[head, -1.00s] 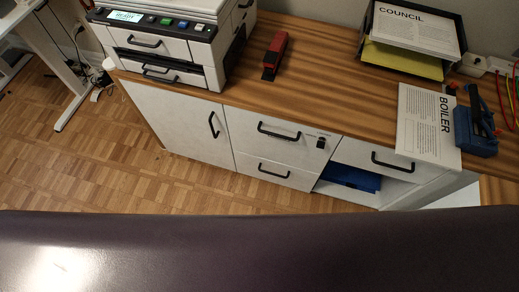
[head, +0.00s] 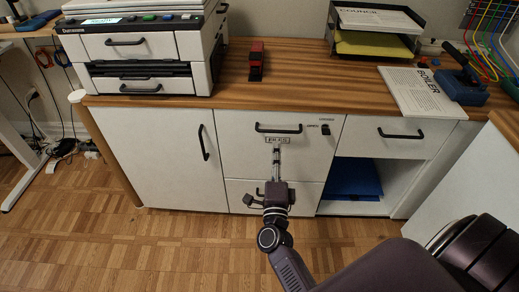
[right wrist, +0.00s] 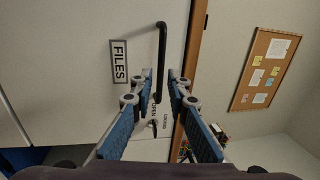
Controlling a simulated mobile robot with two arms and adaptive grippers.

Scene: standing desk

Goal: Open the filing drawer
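The filing drawer (head: 240,150) is the white upper front labelled FILES, and it sits shut, flush in the cabinet. Its black bar handle (head: 279,128) runs along the upper part of the front. The FILES label also shows in the right wrist view (right wrist: 119,61). A small lock knob (head: 325,129), with open and locked markings, is right of the handle. My right gripper (head: 276,150) is just below the label in the head view. In the right wrist view its fingers (right wrist: 161,75) are apart and the handle (right wrist: 162,50) shows in the gap between them; contact cannot be told. My left gripper is not in view.
A printer (head: 145,55) and a red stapler (head: 256,60) stand on the wooden top. A cupboard door (head: 150,155) is at the left; an open shelf with a blue item (head: 352,178) is at the right. The parquet floor in front (head: 130,255) is clear.

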